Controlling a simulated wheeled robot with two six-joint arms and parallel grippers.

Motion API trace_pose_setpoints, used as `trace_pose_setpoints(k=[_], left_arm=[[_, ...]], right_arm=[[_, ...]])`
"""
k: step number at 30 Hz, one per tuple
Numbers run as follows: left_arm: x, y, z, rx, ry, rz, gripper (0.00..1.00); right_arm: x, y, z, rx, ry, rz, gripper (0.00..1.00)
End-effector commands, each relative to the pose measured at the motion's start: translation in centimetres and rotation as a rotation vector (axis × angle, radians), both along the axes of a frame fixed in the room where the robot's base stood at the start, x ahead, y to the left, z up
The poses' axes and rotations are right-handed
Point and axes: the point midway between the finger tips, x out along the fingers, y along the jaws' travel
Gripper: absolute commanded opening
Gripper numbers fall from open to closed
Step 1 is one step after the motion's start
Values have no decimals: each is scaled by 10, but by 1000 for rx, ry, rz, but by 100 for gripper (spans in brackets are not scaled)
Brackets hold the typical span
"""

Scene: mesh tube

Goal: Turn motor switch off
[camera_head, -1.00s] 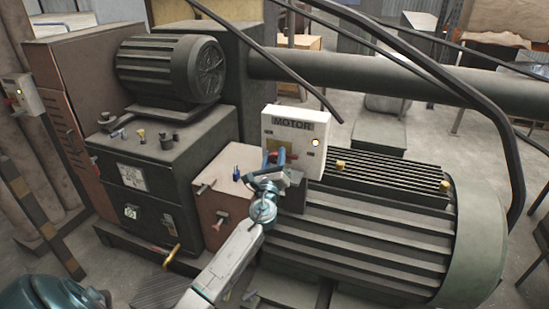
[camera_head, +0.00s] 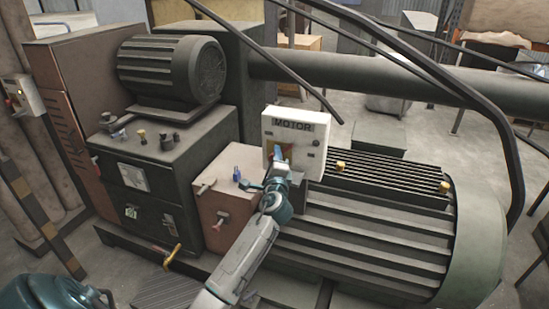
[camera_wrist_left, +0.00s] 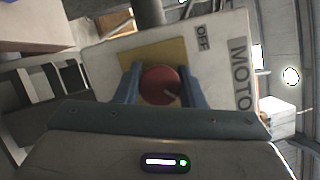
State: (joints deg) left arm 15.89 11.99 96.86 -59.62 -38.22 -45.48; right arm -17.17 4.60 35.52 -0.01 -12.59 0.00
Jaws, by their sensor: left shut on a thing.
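The motor switch box (camera_head: 309,140) is a white panel marked MOTOR, standing beside the large ribbed motor (camera_head: 360,225). Its small round indicator light (camera_head: 316,143) looks dark. In the left wrist view, a round red knob (camera_wrist_left: 160,85) sits on a yellow plate (camera_wrist_left: 128,60) on the box, and the OFF label (camera_wrist_left: 203,38) shows near the plate. My left gripper (camera_head: 279,158) is at the box front, with its blue fingers on either side of the knob, shut on it. It also shows in the left wrist view (camera_wrist_left: 160,88). My right gripper is out of view.
A brown box with small levers (camera_head: 222,205) stands left of my left arm. A dark cabinet (camera_head: 150,175) with a smaller motor (camera_head: 170,68) stands farther left. A thick pipe (camera_head: 370,75) and dark curved tubes pass behind and above the large motor.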

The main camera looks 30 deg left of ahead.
Motion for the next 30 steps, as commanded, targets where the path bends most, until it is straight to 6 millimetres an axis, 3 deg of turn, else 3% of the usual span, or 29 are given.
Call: trace_pose_setpoints(k=[18,30], left_arm=[[0,0,-1,-546,-127,1,13],[0,0,-3,-742,-175,1,13]], right_arm=[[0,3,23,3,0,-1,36],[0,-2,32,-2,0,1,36]])
